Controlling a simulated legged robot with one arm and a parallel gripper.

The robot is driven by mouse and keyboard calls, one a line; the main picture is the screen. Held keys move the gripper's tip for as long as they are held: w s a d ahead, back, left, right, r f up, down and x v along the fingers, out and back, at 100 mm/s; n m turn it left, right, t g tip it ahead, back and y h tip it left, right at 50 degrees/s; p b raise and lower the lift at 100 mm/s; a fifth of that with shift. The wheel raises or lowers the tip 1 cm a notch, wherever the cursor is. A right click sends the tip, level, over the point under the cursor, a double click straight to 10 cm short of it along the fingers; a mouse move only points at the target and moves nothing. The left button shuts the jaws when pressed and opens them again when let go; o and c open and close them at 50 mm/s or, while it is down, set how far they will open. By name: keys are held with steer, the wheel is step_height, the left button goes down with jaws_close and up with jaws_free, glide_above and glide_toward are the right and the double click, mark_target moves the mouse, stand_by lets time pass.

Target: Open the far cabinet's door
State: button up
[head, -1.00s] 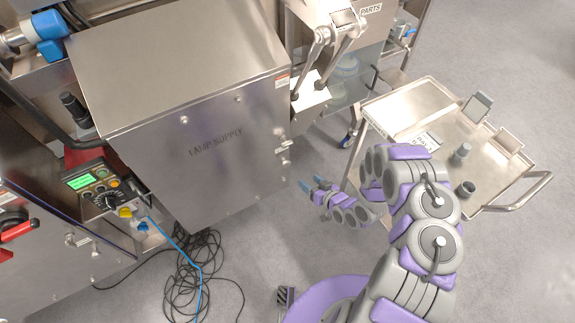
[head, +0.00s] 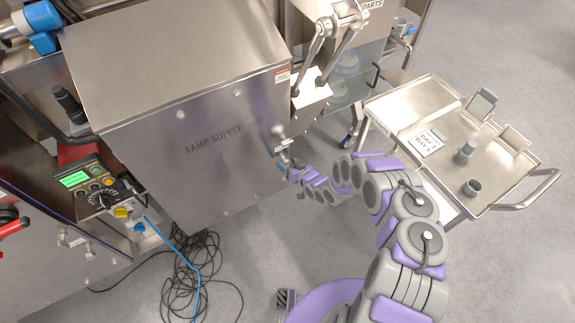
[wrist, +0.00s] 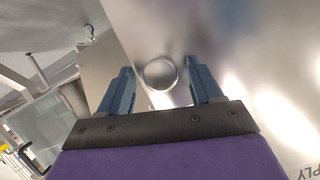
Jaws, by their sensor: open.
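A steel cabinet marked LAMP SUPPLY (head: 195,165) stands left of centre, its front door closed. A small metal latch or knob (head: 279,131) sits near the door's right edge. My gripper (head: 282,158) reaches this edge from the right, close to the door, partly hidden by my own arm links. In the wrist view my gripper (wrist: 160,82) has two blue fingers, spread apart. A round metal knob (wrist: 160,73) shows between the fingertips, not gripped. I cannot tell whether a finger touches it.
A steel cart (head: 450,125) with small items stands at right. A control box (head: 88,182) with a green screen is at left. Black cables (head: 195,280) and a blue cable lie on the floor. A glass-fronted parts cabinet (head: 350,75) stands behind.

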steer(key=shift+w+a+f, duration=0.15)
steer(key=shift+w+a, duration=0.1)
steer(key=shift+w, duration=0.05)
jaws_close()
stand_by(0.6)
